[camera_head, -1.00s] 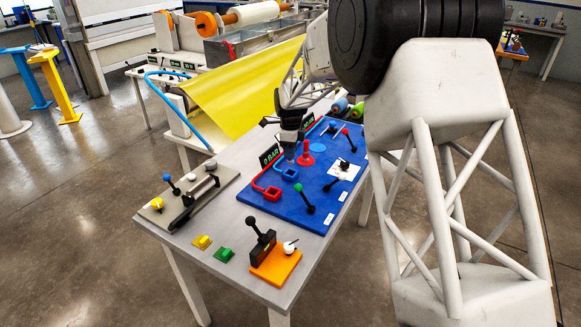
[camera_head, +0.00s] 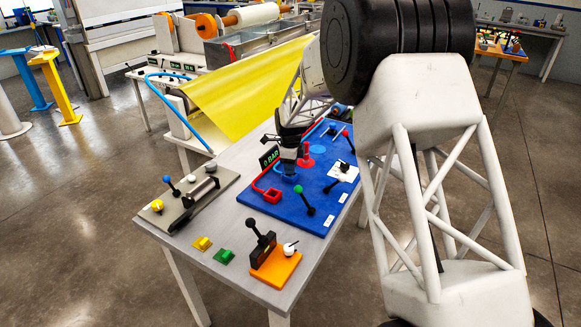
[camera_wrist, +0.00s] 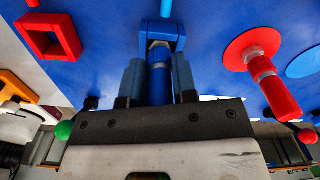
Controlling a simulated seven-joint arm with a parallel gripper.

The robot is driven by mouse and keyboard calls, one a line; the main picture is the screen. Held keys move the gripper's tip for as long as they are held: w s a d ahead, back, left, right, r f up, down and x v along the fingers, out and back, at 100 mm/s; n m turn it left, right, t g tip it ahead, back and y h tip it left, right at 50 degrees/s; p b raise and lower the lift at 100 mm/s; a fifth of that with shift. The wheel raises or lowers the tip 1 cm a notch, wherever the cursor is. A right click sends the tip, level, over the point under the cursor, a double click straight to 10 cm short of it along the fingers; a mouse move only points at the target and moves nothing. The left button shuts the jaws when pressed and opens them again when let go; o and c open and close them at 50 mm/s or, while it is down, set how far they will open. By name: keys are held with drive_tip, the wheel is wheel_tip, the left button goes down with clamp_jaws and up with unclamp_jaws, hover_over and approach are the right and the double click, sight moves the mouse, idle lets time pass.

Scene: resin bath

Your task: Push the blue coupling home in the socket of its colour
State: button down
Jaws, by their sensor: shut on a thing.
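My gripper (camera_wrist: 158,72) is shut on the blue coupling (camera_wrist: 160,88), which stands between its two fingers in the wrist view. The coupling's metal end is at the mouth of the blue square socket (camera_wrist: 176,44), lined up with it; a short metal stretch shows between blue body and socket. How deep the end sits inside cannot be told. In the head view my gripper (camera_head: 288,161) is over the blue socket, hiding most of it and the coupling.
A red square socket (camera_head: 272,195) sits on the blue board (camera_head: 318,213) to the left. A red coupling (camera_wrist: 273,88) stands on a red disc to the right.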

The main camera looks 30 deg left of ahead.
drive_tip(key=shift+f, duration=0.3)
drive_tip(key=c, duration=0.9)
unclamp_jaws()
drive_tip(key=shift+r, duration=0.15)
wheel_tip(320, 180, up, 12)
idle(0.4)
idle(0.4)
